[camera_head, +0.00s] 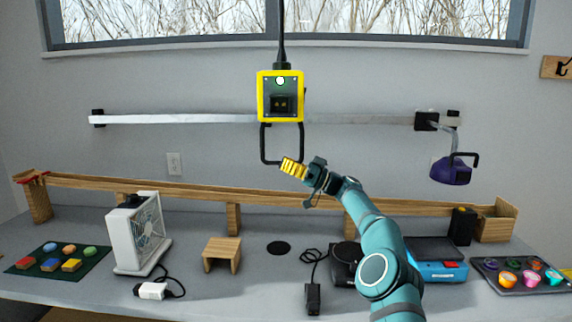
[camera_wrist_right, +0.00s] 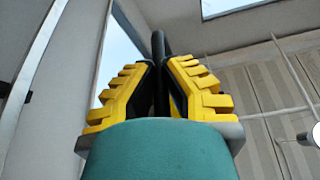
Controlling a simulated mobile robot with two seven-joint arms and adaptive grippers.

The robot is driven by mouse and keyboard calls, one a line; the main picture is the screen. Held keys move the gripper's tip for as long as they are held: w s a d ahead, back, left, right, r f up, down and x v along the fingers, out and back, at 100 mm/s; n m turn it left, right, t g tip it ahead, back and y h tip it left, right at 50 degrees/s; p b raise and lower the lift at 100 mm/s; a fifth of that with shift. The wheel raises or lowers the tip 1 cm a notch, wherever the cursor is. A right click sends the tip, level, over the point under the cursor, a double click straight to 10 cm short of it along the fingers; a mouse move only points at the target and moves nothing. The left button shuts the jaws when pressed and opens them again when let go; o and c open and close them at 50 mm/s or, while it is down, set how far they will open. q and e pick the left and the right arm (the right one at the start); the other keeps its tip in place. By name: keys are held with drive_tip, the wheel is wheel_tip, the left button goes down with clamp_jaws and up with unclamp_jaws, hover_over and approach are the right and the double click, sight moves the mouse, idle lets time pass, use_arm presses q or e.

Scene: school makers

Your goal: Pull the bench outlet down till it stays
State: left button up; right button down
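The bench outlet (camera_head: 280,97) is a yellow-framed black box with a socket face and a small pale-green round light. It hangs from a black cable above the bench, with a black loop handle (camera_head: 263,146) below it. My right gripper (camera_head: 291,167) has yellow ridged fingers and is at the bottom right of the loop, covering part of its lower bar. In the right wrist view the fingers (camera_wrist_right: 159,65) are closed in on a black bar (camera_wrist_right: 159,42) of the handle between them. My left gripper is out of view.
On the bench stand a white fan (camera_head: 139,235), a wooden block stand (camera_head: 222,253), a blue scale (camera_head: 437,262) and a paint tray (camera_head: 515,288). A wooden rail (camera_head: 180,188) runs behind them. The air left of the outlet is clear.

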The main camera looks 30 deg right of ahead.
drive_tip(key=shift+f, duration=0.15)
drive_tip(key=c, duration=1)
unclamp_jaws()
drive_tip(key=v, duration=1.2)
